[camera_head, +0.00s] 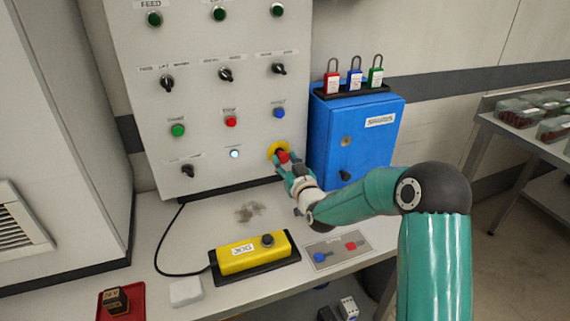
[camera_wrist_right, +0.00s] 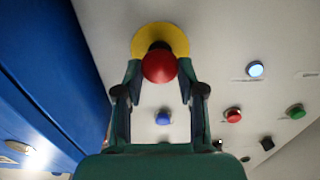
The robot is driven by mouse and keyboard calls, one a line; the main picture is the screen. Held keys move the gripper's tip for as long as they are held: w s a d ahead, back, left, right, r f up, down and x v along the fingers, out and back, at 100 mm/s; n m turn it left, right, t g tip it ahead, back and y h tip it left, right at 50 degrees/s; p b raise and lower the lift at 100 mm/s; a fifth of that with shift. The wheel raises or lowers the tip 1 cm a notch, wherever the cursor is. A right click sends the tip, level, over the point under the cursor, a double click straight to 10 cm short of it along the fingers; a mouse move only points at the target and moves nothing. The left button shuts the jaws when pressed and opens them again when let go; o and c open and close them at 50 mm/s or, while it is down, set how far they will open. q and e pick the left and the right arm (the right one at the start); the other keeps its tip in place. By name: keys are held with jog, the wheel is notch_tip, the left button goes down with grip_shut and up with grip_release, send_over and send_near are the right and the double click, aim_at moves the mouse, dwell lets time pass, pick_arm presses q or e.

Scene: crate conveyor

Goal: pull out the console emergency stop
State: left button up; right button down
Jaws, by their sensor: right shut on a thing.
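The console emergency stop (camera_head: 283,156) is a red mushroom knob on a yellow round plate, low at the right of the grey console panel (camera_head: 205,100). In the right wrist view the red knob (camera_wrist_right: 159,66) shows in front of its yellow plate (camera_wrist_right: 160,38), with a dark stem between them. My right gripper (camera_head: 287,162) is at the knob and shut on it, one finger on each side. Its fingers also show in the right wrist view (camera_wrist_right: 160,75). In the head view the gripper partly covers the knob and plate. My left gripper is not in view.
A blue cabinet (camera_head: 355,140) with red, blue and green padlocks on top stands close right of the gripper.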

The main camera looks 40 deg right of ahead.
jog(key=c, duration=0.7)
grip_release()
jog(key=shift+s, duration=0.1)
jog(key=v, duration=1.1)
jog(key=shift+s, duration=0.4)
jog(key=shift+f, duration=0.15)
